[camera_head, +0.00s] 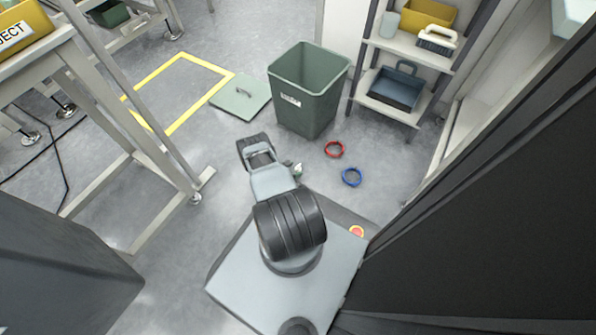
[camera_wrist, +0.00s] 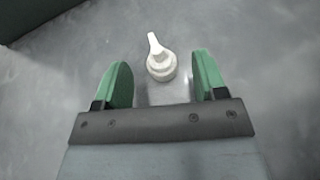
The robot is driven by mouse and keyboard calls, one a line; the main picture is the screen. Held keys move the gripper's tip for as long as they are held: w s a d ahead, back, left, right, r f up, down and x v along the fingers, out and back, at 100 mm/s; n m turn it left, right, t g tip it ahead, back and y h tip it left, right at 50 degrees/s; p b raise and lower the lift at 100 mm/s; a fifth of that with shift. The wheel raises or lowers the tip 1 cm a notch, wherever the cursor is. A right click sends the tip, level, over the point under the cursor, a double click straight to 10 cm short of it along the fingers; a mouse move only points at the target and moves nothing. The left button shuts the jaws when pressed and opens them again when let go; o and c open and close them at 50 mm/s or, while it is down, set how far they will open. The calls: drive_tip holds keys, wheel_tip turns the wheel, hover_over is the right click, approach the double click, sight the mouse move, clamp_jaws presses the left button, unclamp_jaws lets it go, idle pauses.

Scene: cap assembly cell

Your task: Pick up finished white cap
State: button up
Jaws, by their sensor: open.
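The white cap (camera_wrist: 161,66) lies on the grey floor in the wrist view, a round ribbed body with a narrow spout pointing up in the picture. My gripper (camera_wrist: 161,78) is open, its two green fingers apart, with the cap between and slightly beyond the fingertips. Nothing is held. In the head view a small whitish piece of the cap (camera_head: 298,169) shows beside my arm, in front of the green bin. My arm covers most of the gripper there.
A green bin (camera_head: 306,95) stands just beyond, its lid (camera_head: 241,97) flat on the floor at left. A red ring (camera_head: 334,149) and a blue ring (camera_head: 351,177) lie at right. A shelf (camera_head: 413,48) stands at back right, a table frame (camera_head: 150,150) at left.

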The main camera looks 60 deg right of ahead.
drive_tip(key=shift+x, duration=1.15)
drive_tip(key=shift+c, duration=0.2)
drive_tip(key=c, duration=0.7)
